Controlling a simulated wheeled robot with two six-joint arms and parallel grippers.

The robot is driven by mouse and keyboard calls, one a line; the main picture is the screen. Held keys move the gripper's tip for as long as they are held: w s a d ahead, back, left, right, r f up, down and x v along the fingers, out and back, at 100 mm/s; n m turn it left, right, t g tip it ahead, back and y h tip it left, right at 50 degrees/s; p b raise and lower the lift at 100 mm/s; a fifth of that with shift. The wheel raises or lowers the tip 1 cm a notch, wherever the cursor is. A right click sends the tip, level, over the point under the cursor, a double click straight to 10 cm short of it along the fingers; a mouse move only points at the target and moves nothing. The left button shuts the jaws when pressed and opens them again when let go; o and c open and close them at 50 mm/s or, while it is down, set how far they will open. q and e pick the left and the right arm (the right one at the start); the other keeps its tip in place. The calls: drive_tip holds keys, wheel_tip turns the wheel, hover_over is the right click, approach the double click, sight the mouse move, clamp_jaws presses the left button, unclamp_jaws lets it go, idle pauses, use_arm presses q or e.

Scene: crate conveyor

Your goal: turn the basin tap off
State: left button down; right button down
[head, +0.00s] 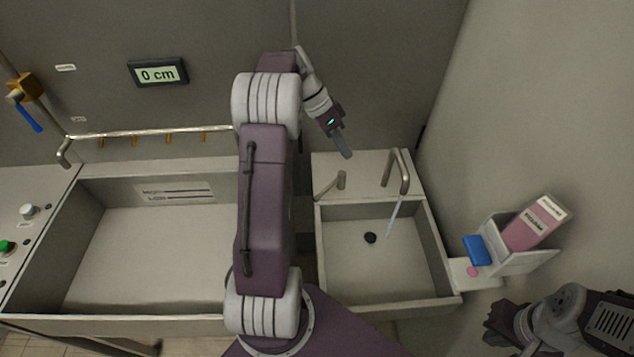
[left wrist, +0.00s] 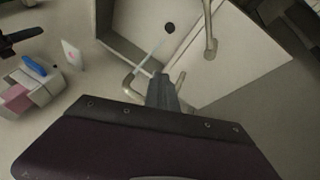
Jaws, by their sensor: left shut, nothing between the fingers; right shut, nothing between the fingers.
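The basin (head: 440,262) is at right centre in the head view, with a dark drain (head: 370,238). Its hooked metal spout (head: 402,172) stands on the back ledge, and a thin water stream (head: 393,217) falls from it. The lever handle (head: 330,184) is left of the spout. My left gripper (head: 344,148) is shut and empty, above and behind the lever, apart from it. In the left wrist view, the left gripper (left wrist: 163,92) points towards the basin, with the water stream (left wrist: 149,53) beyond. My right gripper (head: 496,325) is shut and empty at lower right.
A large trough (head: 100,320) lies left of my arm, with a pipe (head: 150,132) behind it. A display (head: 158,73) reads "0 cm". A caddy (head: 520,262) with a pink box and blue sponge (head: 477,250) is right of the basin. A wall rises behind the ledge.

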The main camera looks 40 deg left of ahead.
use_arm(q)
drive_tip(key=s+a+f+n+t, duration=0.1)
drive_tip(key=s+a+f+n, duration=0.1)
drive_tip(key=a, duration=0.5)
drive_tip(key=s+a+f+n+t, duration=0.1)
drive_tip(key=s+a+f+n, duration=0.1)
drive_tip(key=a, duration=0.6)
wheel_tip(320, 180, down, 3)
drive_tip(key=shift+s+a+r+n, duration=0.15)
drive_tip(key=shift+s+a+n, duration=0.15)
drive_tip(key=shift+s, duration=0.4)
drive_tip(key=p+x, duration=0.1)
drive_tip(key=x, duration=0.3)
drive_tip(key=d+p+x, duration=0.1)
drive_tip(key=x, duration=0.3)
drive_tip(key=s+d+r+p+x, duration=0.1)
drive_tip(key=x, duration=0.3)
drive_tip(key=shift+d, duration=0.1)
drive_tip(key=shift+d+f, duration=0.2)
drive_tip(key=shift+d, duration=0.15)
